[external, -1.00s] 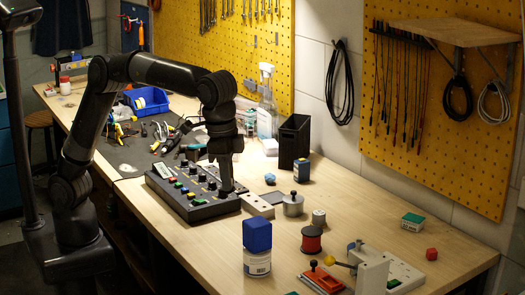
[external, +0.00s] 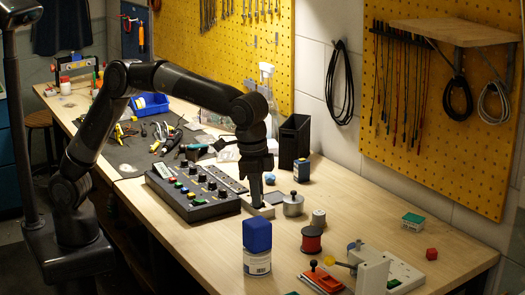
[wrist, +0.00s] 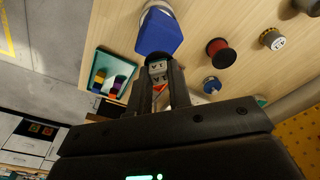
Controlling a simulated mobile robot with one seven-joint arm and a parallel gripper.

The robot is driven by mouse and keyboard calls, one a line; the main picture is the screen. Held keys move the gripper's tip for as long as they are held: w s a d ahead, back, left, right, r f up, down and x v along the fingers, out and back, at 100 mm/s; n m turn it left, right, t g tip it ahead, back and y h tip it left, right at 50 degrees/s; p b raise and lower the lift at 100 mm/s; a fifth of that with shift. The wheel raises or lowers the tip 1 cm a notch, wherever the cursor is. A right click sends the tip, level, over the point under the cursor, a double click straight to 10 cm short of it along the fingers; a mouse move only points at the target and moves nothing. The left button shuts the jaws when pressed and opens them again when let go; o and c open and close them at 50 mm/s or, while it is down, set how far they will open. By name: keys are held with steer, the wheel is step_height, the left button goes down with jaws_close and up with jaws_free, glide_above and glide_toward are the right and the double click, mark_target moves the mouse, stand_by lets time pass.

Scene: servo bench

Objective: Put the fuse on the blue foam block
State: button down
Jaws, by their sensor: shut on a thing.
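The blue foam block (external: 257,235) sits on top of a white jar (external: 257,262) near the bench's front edge. It also shows in the wrist view (wrist: 160,34), just beyond my fingertips. My gripper (external: 258,204) points down, to the left of the grey lidded pot and behind the jar, apart from the foam block. In the wrist view my gripper (wrist: 158,84) is shut on a small pale grey piece with dark marks (wrist: 158,68), which looks like the fuse. The fuse cannot be made out in the external view.
A black control panel (external: 193,190) lies left of my gripper. A grey lidded pot (external: 293,205), a small pale spool (external: 319,218) and a red spool (external: 311,240) stand to the right. A red-based clamp (external: 322,280) lies at the front. Bench between panel and jar is clear.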

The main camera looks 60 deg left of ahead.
steer(key=shift+f, duration=1.7)
steer(key=shift+f, duration=0.15)
steer(key=c, duration=1.3)
jaws_free()
